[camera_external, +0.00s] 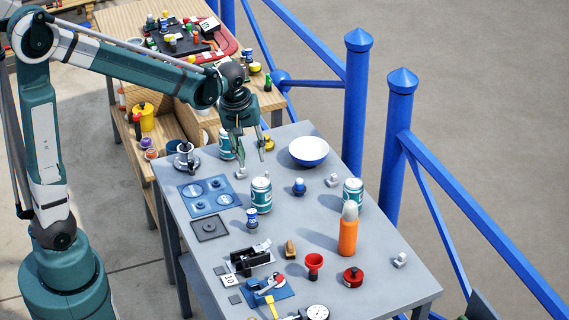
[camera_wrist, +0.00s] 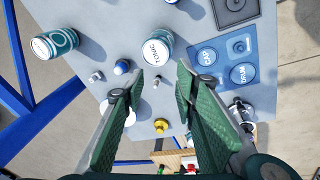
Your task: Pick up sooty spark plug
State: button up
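I cannot make out for certain which item is the sooty spark plug. A small pale grey metal piece (camera_external: 240,173) lies on the grey table below my gripper (camera_external: 252,156). It also shows in the wrist view (camera_wrist: 156,81), between the fingertips and apart from them. A similar piece (camera_external: 333,180) lies farther right and also shows in the wrist view (camera_wrist: 96,76). Another piece (camera_external: 400,260) lies near the table's right edge. In the wrist view my gripper (camera_wrist: 157,82) is open and empty, pointing down above the table.
A tonic can (camera_external: 261,196), a blue-capped item (camera_external: 299,188) and a white bowl (camera_external: 309,151) stand close by. Another can (camera_external: 227,143) is partly behind my gripper. A blue tray (camera_external: 209,197) lies left. An orange bottle (camera_external: 348,232) stands at right. Blue railing posts (camera_external: 354,105) rise beyond the table.

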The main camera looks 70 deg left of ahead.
aim_at(267, 174)
jog(key=w+a+f+n+p, duration=0.1)
jog(key=w+a+f+n, duration=0.1)
jog(key=f, duration=0.1)
jog(key=w+a+f+n+g+p, duration=0.1)
jog(key=w+a+f+n, duration=0.1)
jog(key=w+a+f, duration=0.1)
jog(key=w+a+f+n+g+p, duration=0.1)
jog(key=w+a+f+n+p, duration=0.1)
jog(key=w+a+f, duration=0.1)
jog(key=shift+w+a+f, duration=0.1)
jog(key=shift+a+f, duration=0.05)
jog(key=shift+f, duration=0.4)
jog(key=shift+f, duration=0.1)
jog(key=shift+f, duration=1.2)
jog(key=shift+f, duration=2.6)
jog(key=shift+c, duration=0.4)
grip_shut()
